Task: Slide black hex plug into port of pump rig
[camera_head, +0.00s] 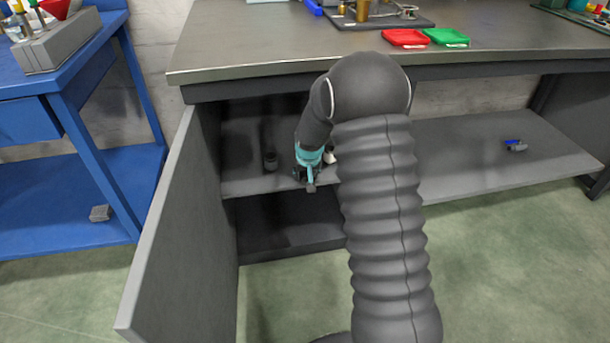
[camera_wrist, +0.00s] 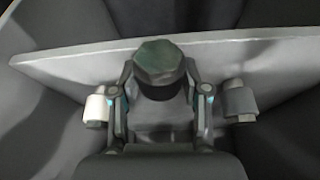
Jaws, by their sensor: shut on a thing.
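The black hex plug (camera_wrist: 159,62) shows in the wrist view as a dark, faintly green six-sided head above a black body. My gripper (camera_wrist: 160,88) is shut on it, one finger on each side. In the head view my gripper (camera_head: 309,176) is at the front of the open cabinet's shelf, under the bench top; the plug is hard to make out there. A brass-coloured fitting on a dark base plate (camera_head: 400,22), perhaps the pump rig, stands on the bench top at the upper edge. Its port cannot be made out.
A dark cylinder (camera_head: 270,160) stands on the shelf left of my gripper. The wrist view shows a white cylinder (camera_wrist: 97,107) and a grey one (camera_wrist: 240,103) beside the fingers. The open cabinet door (camera_head: 175,240) is at left. Red (camera_head: 404,38) and green (camera_head: 446,37) trays sit above.

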